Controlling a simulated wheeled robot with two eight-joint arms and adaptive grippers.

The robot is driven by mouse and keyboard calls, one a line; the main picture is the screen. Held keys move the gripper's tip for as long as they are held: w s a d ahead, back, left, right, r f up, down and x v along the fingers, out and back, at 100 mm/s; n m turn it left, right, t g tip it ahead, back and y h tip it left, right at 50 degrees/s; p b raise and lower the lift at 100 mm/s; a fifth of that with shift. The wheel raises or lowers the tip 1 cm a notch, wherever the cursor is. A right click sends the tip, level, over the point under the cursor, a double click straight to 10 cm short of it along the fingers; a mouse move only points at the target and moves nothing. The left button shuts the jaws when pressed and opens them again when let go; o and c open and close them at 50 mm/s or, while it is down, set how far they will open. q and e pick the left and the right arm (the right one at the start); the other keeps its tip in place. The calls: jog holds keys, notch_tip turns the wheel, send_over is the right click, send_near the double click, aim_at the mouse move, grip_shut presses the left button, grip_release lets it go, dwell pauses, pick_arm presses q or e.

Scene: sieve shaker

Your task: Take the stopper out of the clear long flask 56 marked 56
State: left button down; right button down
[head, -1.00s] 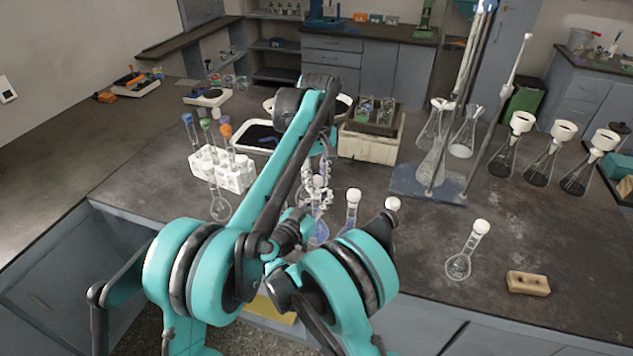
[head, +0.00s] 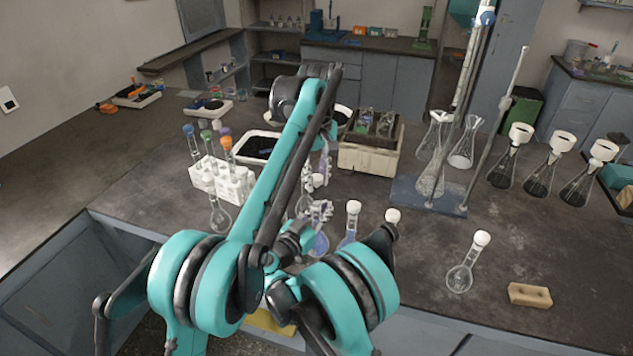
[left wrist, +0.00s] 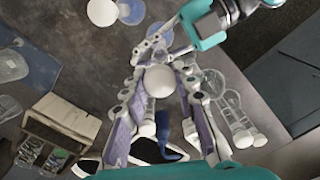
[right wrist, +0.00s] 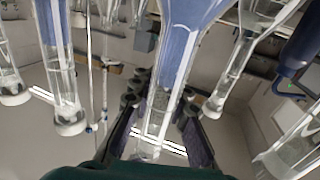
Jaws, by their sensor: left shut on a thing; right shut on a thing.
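My left gripper (left wrist: 160,88) is shut on a white round stopper, its ball top (left wrist: 160,81) between the fingers; the stopper also shows in the head view (head: 318,181). My right gripper (right wrist: 156,112) is shut on the neck (right wrist: 158,100) of a clear long-necked flask holding blue-violet liquid. In the head view this flask's body (head: 319,243) stands low behind my arm, below both grippers. The stopper appears raised above the neck. The neck's mouth is mostly hidden, and no number mark is readable.
A white tube rack (head: 222,180) is at the left. A wooden block (head: 530,294) lies at the right. A burette stand (head: 430,195) with flasks is behind.

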jog(key=c, duration=1.4)
grip_release()
jog(key=shift+o, duration=0.2)
jog(key=shift+s, duration=0.1)
